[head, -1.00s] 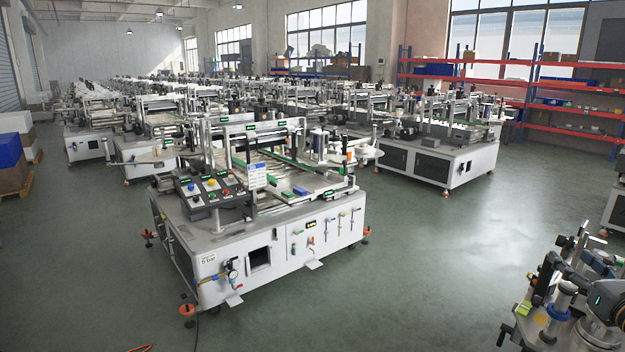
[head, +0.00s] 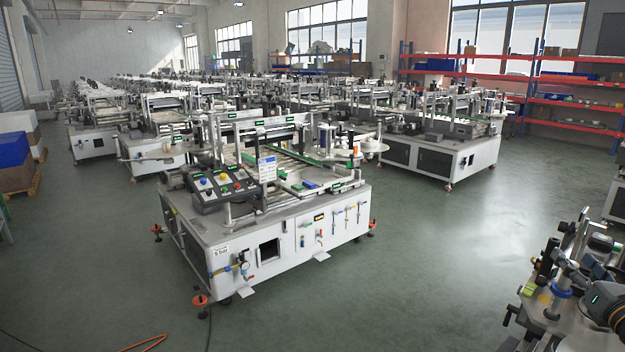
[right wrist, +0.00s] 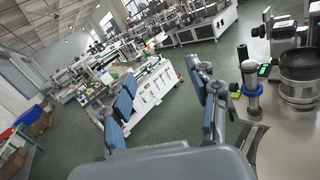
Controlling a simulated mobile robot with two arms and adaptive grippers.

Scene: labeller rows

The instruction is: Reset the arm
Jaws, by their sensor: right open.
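My right gripper (head: 566,264) shows at the lower right of the head view, above the near machine there. In the right wrist view the same gripper (right wrist: 163,106) has its two blue-padded fingers spread wide apart, with nothing between them but the floor and a machine further off. My left gripper is in neither view.
A white labelling machine (head: 285,250) with a button panel stands ahead, with rows of similar machines behind it. Another machine's top (right wrist: 285,135) is close on the right. An orange cable (head: 146,342) lies on the floor at the bottom. The green floor (head: 430,260) between is clear.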

